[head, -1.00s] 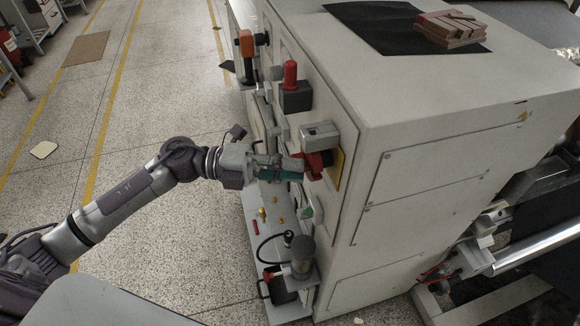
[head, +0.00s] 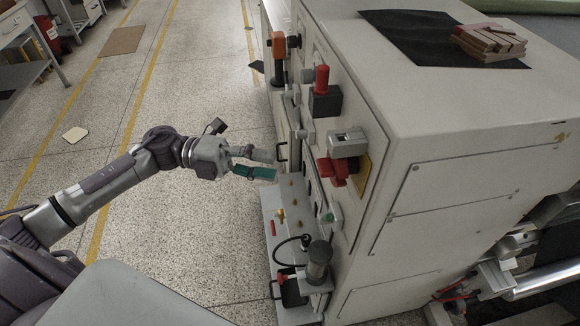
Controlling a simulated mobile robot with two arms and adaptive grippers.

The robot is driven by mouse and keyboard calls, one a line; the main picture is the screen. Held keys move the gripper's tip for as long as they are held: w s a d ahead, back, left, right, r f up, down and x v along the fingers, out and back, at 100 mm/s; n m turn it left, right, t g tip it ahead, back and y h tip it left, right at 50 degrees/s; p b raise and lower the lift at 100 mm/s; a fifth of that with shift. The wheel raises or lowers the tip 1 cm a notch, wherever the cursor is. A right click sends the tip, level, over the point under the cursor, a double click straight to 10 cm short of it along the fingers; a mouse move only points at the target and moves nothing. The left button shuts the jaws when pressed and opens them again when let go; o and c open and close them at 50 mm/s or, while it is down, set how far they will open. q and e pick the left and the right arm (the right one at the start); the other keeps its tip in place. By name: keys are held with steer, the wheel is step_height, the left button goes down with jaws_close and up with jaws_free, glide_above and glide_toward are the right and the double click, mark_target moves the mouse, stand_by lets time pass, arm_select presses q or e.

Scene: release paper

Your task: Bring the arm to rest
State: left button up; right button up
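My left arm (head: 110,183) comes in from the lower left. Its gripper (head: 275,164) is open, with a gap between the grey finger and the teal-padded finger, and nothing is held between them. It hovers to the left of the machine's control side, apart from the red knob (head: 334,172) on the yellow plate. The grey machine cabinet (head: 450,180) fills the right of the view. My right gripper is not in view.
Other controls stick out of the cabinet: a red-topped black switch (head: 322,92) and an orange handle (head: 278,48). A low ledge (head: 283,235) with brass fittings lies below. Wooden blocks (head: 488,42) lie on the black mat (head: 420,40) on top. The speckled floor (head: 200,100) at left is open.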

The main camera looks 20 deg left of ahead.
arm_select(q)
steer(key=shift+s+a, duration=0.25)
steer(key=shift+a, duration=0.8)
